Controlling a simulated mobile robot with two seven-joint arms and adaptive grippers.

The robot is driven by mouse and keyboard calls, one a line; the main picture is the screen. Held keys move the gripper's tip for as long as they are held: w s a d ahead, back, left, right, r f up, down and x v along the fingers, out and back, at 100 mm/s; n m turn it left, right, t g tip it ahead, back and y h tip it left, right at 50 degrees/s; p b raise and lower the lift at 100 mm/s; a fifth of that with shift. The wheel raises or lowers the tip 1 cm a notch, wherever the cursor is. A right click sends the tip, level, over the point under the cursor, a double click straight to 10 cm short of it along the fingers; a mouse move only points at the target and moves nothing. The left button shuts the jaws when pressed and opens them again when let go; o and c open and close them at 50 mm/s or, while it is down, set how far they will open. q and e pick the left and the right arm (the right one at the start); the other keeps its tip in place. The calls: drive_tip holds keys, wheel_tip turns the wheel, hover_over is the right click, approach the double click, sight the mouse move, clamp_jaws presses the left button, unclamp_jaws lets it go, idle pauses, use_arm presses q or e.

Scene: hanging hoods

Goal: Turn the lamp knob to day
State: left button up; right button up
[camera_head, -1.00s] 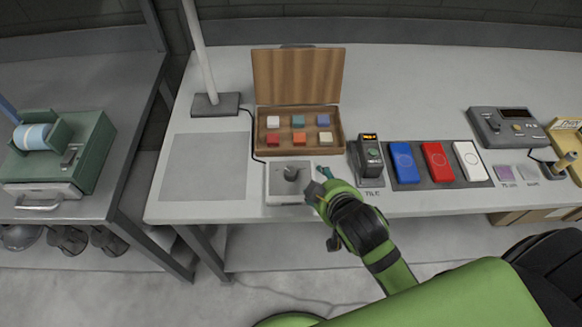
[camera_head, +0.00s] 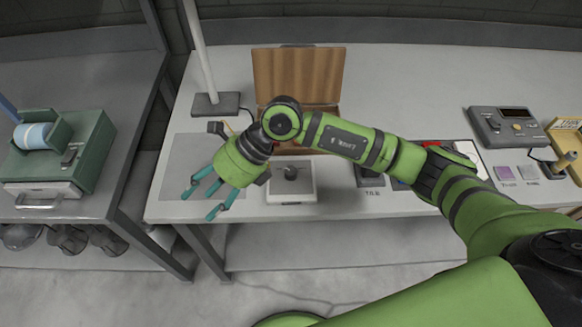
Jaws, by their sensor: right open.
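The lamp's pole rises from a dark base (camera_head: 216,104) at the back left. My right gripper (camera_head: 205,199) is open and empty, with its teal fingers spread over the grey mat left of the box. Its wrist and forearm pass behind and above the box, apart from the knob. The knob's markings are too small to read. My left gripper is out of view.
A wooden case (camera_head: 297,75) with a raised lid stands behind the box, its tray mostly hidden by my forearm. Coloured blocks and a small device on the right are partly covered. The grey mat (camera_head: 181,150) is bare, and a green machine (camera_head: 85,150) stands on the left table.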

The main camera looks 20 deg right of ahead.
drive_tip(key=w+d+f+t+h, duration=0.1)
drive_tip(key=w+d+f+h, duration=0.15)
drive_tip(key=d, duration=0.35)
drive_tip(key=w+d+f+h, duration=0.2)
drive_tip(key=w+d+h, duration=0.15)
drive_tip(key=d, duration=0.25)
drive_tip(key=h, duration=0.4)
hover_over(291, 171)
drive_tip(key=shift+s+r+t, duration=0.2)
drive_tip(key=shift+r+t, duration=0.1)
drive_tip(key=shift+r, duration=0.05)
drive_tip(key=shift+f+p, duration=0.3)
wheel_tip(291, 171, down, 5)
drive_tip(key=shift+w+r+p, duration=0.1)
drive_tip(key=shift+p, duration=0.85)
drive_tip(key=shift+f, duration=0.75)
clamp_jaws()
